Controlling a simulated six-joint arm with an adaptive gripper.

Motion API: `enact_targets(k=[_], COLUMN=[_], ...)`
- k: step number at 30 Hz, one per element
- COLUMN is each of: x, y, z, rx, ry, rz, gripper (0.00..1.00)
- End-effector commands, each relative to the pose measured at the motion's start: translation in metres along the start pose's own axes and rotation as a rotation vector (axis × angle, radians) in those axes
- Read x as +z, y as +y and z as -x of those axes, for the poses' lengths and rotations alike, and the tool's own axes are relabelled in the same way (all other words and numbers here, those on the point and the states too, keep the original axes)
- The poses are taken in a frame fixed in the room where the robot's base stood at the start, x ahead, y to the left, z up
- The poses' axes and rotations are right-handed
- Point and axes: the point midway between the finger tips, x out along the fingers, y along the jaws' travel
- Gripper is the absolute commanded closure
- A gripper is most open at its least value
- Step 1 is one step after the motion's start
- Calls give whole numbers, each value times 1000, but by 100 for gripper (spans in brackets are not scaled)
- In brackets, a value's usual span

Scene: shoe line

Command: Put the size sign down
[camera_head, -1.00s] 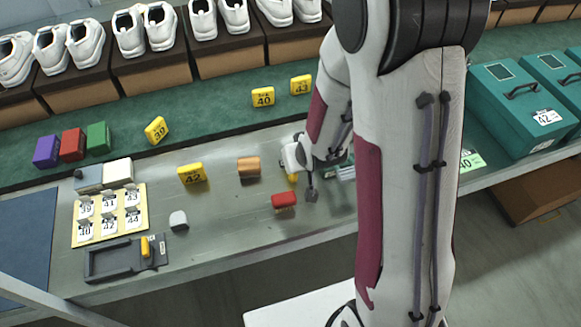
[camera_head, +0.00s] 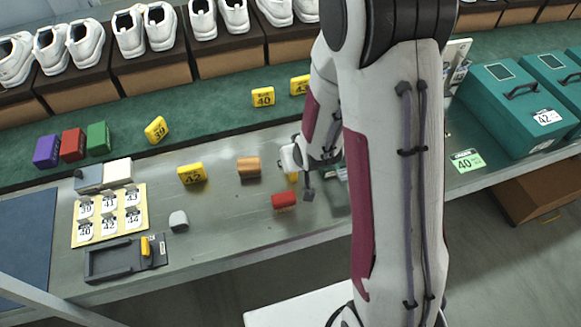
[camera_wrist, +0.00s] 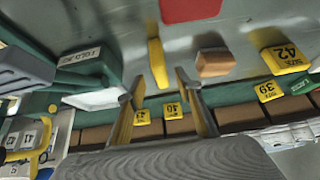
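A yellow size sign (camera_wrist: 158,64) stands edge-on on the grey bench in the wrist view, just past the tips of my gripper (camera_wrist: 155,88) and in line with the gap between them. My fingers are spread, with no visible contact with the sign. In the head view only a small yellow part of this sign (camera_head: 293,177) shows beside my gripper; its number is hidden. Other yellow signs stand apart: 42 (camera_head: 192,174) on the bench, and 39 (camera_head: 156,129), 40 (camera_head: 263,97) and 43 (camera_head: 299,86) on the green strip.
A red block (camera_head: 284,200) and a brown block (camera_head: 249,167) lie close to the left of my gripper. A card of number tags (camera_head: 138,192) and a dark tray (camera_head: 112,263) are farther left. Teal boxes (camera_head: 502,130) stand at right. The front bench middle is clear.

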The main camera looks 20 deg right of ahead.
Motion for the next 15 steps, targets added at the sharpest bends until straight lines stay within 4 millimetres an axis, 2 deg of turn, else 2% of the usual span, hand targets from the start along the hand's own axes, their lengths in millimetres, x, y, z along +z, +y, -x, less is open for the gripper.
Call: enact_targets(k=[15], x=[-3], y=[-1], z=[-38], rx=[0], ry=[0], rz=[0], gripper=[65])
